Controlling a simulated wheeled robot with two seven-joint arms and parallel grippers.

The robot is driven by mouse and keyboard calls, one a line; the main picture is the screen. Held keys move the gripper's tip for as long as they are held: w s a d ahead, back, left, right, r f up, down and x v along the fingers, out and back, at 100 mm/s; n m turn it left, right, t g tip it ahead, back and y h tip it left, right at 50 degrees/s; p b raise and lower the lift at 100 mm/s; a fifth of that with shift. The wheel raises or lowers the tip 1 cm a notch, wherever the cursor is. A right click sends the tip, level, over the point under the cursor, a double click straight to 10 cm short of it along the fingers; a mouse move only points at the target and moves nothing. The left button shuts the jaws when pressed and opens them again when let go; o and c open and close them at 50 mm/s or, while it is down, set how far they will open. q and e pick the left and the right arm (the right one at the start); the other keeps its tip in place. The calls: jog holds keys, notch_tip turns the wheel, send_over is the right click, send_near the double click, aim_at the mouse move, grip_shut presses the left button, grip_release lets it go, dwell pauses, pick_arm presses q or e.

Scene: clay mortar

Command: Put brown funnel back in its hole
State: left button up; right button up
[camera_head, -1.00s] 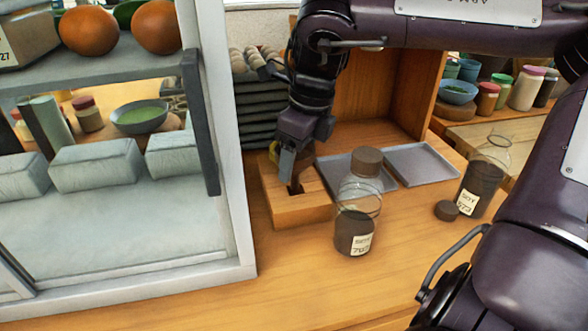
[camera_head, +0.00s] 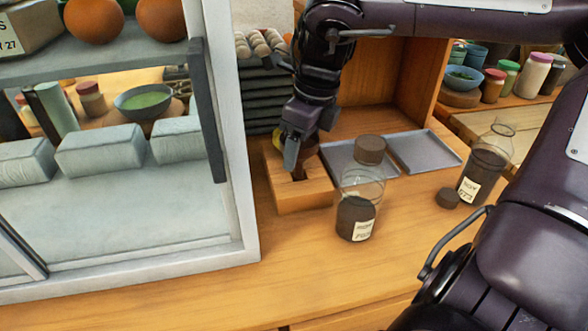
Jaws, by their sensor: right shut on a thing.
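The wooden block (camera_head: 305,200) with a dark hole in its top stands on the counter, right of the white cabinet. My right gripper (camera_head: 292,158) comes down from above at the back of this block, close over the hole. It is shut on a small brown thing (camera_head: 308,152), which looks like the brown funnel. The fingers hide most of it, so I cannot tell whether its tip is inside the hole. My left gripper is not in view.
Two grey trays (camera_head: 425,152) lie behind. Another bottle (camera_head: 484,172) and a loose dark cap (camera_head: 448,198) are at right. The front counter is clear.

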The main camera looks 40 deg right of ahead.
aim_at(291, 194)
jog(key=shift+f, duration=0.35)
dwell(0.3)
jog(key=shift+f+b, duration=0.45)
jog(key=shift+f, duration=0.25)
jog(key=shift+f, duration=0.35)
jog(key=shift+f, duration=0.3)
dwell(0.4)
jog(key=o, duration=1.1)
jog(key=shift+c, duration=0.2)
